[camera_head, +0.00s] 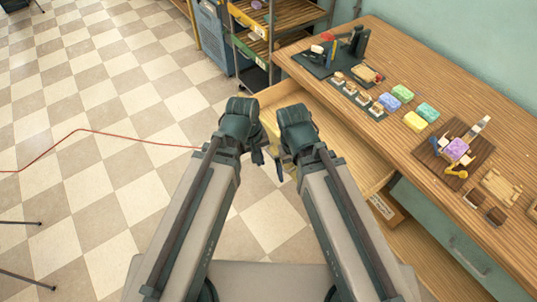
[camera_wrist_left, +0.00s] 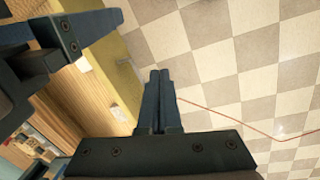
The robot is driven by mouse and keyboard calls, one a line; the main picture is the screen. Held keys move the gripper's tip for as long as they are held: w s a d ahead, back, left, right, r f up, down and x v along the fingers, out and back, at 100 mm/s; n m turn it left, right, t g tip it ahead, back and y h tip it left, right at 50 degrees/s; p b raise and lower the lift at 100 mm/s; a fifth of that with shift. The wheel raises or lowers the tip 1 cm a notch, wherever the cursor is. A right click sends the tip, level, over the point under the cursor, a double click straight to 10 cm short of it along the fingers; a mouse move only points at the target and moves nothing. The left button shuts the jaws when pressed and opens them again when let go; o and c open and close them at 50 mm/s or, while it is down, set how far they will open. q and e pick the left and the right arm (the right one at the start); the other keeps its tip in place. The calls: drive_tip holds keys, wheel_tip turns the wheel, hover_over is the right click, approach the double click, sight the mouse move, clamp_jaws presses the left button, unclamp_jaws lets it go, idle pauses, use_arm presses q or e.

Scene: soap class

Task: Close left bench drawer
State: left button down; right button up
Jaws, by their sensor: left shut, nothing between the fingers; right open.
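The left bench drawer (camera_head: 345,140) is pulled out from under the wooden bench (camera_head: 400,150), with its pale wood inside showing. Its yellowish front (camera_wrist_left: 122,68) shows in the left wrist view, beside my left fingers. My left gripper (camera_head: 257,157) is shut and empty, at the outer side of the drawer front; its closed fingers show in the left wrist view (camera_wrist_left: 159,100). I cannot tell whether they touch the front. My right gripper (camera_head: 280,172) is open close to the drawer's front, partly hiding it; it also shows at upper left in the left wrist view.
Soap blocks (camera_head: 403,93), stamps, a dark press stand (camera_head: 335,55) and a brown board (camera_head: 455,150) are on the bench top. A shelf rack (camera_head: 275,40) and blue bin (camera_head: 212,40) stand behind. A red cable (camera_head: 100,133) crosses the open checkered floor at left.

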use_arm(q)
drive_tip(key=w+f+n+t+h+b, duration=0.25)
drive_tip(key=w+f+n+b, duration=0.25)
drive_tip(key=f+n+b, duration=0.3)
drive_tip(key=n+t+h+b, duration=0.3)
drive_tip(key=n+b, duration=0.4)
drive_tip(key=n, duration=0.7)
approach(276, 149)
drive_tip(key=b+x, duration=0.5)
drive_tip(key=b, duration=0.1)
drive_tip(key=shift+w+f+b, duration=0.3)
drive_tip(key=shift+f, duration=0.05)
drive_tip(key=shift+d, duration=0.1)
drive_tip(key=shift+w, duration=0.1)
